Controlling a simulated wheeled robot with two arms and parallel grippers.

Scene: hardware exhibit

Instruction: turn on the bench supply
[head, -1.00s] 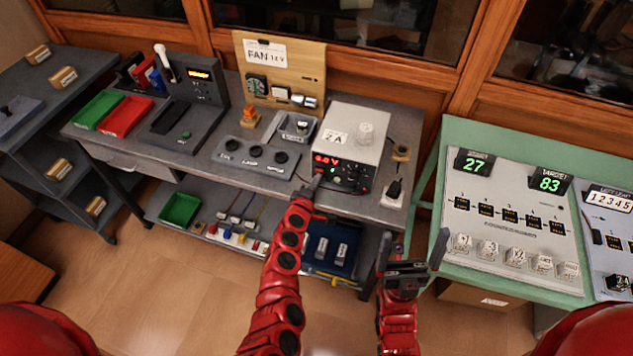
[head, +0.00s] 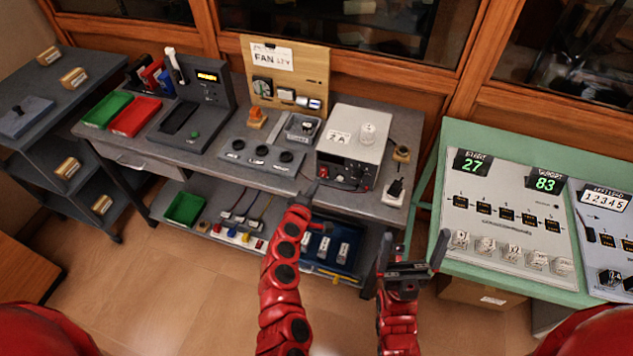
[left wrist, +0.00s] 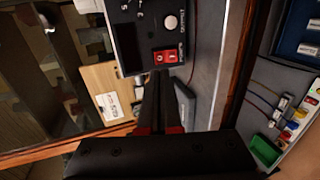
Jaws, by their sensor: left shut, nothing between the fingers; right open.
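The bench supply (head: 352,135) is a white box with a dark front panel, standing at the right end of the grey bench. Its display window is dark in the head view. In the left wrist view the supply's panel (left wrist: 127,40) shows a red rocker switch (left wrist: 165,57) and a pale round knob. My left gripper (head: 312,188) is shut and empty, just in front of the panel's lower left. In the left wrist view its fingertips (left wrist: 160,76) are close to the switch; contact cannot be told. My right gripper (head: 411,255) is open and empty, lower right of the bench.
A grey box with three black knobs (head: 262,155) lies left of the supply. A wooden FAN board (head: 285,75) stands behind. A black plug (head: 395,188) is at the bench's right end. A green table (head: 480,130) with number displays stands to the right.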

